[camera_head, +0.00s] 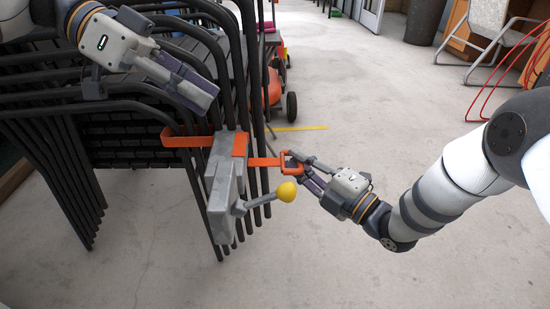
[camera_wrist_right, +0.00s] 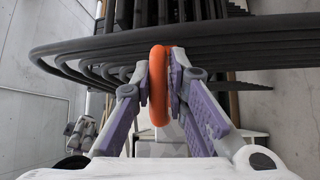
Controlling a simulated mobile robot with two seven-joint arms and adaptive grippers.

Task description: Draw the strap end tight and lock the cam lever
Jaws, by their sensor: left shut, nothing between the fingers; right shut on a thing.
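An orange strap (camera_head: 185,141) runs around the dark stacked chairs and passes through a grey cam buckle (camera_head: 222,185) on their side. The strap's end comes out to the right and finishes in an orange loop (camera_head: 291,166). My right gripper (camera_head: 294,164) is shut on this loop, which also shows between its fingers in the right wrist view (camera_wrist_right: 159,85). The cam lever (camera_head: 262,199) sticks out to the right from the buckle and ends in a yellow knob (camera_head: 287,192). My left gripper (camera_head: 208,98) is shut and empty, above and left of the buckle.
The stacked chairs (camera_head: 120,108) fill the left side. A red wheeled machine (camera_head: 275,87) stands behind them. A grey chair (camera_head: 490,18) and red hoops (camera_head: 520,60) are at the back right. The concrete floor (camera_head: 400,95) is mostly clear.

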